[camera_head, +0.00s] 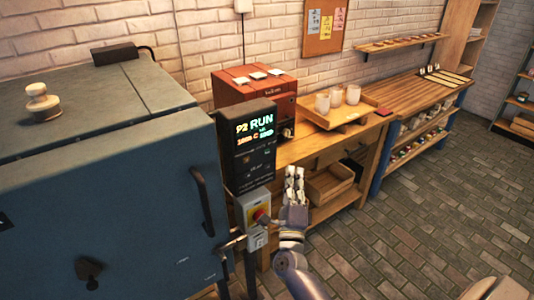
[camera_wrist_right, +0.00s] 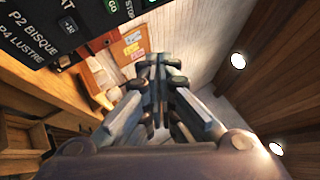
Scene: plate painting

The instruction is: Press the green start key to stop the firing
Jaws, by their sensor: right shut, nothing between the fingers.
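The black kiln controller (camera_head: 250,165) stands at the front right of the blue kiln; its lit display reads "P2 RUN". In the right wrist view its panel (camera_wrist_right: 35,25) fills the upper left, with "P2 BISQUE" and "P4 LUSTRE" lettering. In the head view the keys are too small to tell apart. My right gripper (camera_head: 294,176) is shut and empty, fingers pointing up, right of and below the controller, apart from it in the picture. My left gripper is not in view.
A yellow switch box with a red knob (camera_head: 260,215) is below the controller, close to my right gripper. The blue kiln (camera_head: 110,190) fills the left. Behind are a red-brown box (camera_head: 240,90) and a wooden bench with a cup tray (camera_head: 350,122).

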